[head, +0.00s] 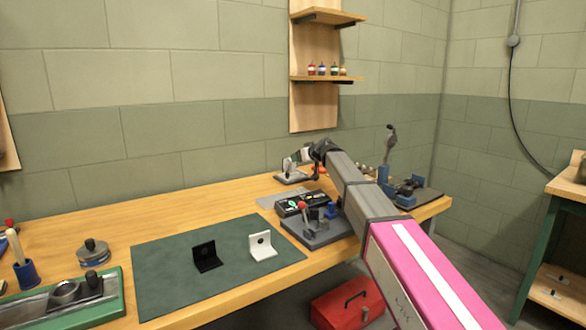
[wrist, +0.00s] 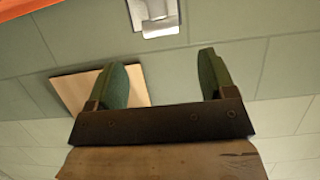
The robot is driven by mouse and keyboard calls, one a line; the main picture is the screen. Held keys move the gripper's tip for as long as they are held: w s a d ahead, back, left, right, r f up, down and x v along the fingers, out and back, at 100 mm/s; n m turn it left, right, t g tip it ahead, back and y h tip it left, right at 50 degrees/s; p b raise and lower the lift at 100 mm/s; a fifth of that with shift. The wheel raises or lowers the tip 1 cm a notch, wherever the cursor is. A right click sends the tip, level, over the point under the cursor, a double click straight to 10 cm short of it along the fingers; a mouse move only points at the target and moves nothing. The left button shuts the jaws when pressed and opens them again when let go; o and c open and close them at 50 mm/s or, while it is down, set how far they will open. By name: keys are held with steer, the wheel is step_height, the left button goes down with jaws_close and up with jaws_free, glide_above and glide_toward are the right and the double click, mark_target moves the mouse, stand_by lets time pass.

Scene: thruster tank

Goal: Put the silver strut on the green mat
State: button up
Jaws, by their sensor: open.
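The green mat (head: 172,269) lies on the near part of the wooden bench in the head view. A black angle bracket (head: 206,256) and a white one (head: 262,246) stand on it. I cannot clearly pick out the silver strut. My gripper (head: 305,155) is far behind the mat to the right, close to a small grey stand (head: 291,178). In the wrist view my gripper (wrist: 164,60) is open, its green-padded fingers apart with nothing between them. A silver-white piece (wrist: 157,16) shows beyond the fingertips at the top edge; I cannot tell what it is.
A grey fixture with a red-knobbed lever (head: 318,232) stands right of the mat. A green-edged tray (head: 112,298) and a round metal weight (head: 92,252) are at the left. A blue clamp (head: 398,190) stands at the far right. The bench behind the mat is largely clear.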

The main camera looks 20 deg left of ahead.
mark_target(293, 166)
steer(key=x, duration=0.8)
steer(key=shift+w+a+f, duration=0.15)
steer(key=shift+w+a, duration=0.05)
steer(key=shift+a, duration=0.05)
steer(key=c, duration=1.1)
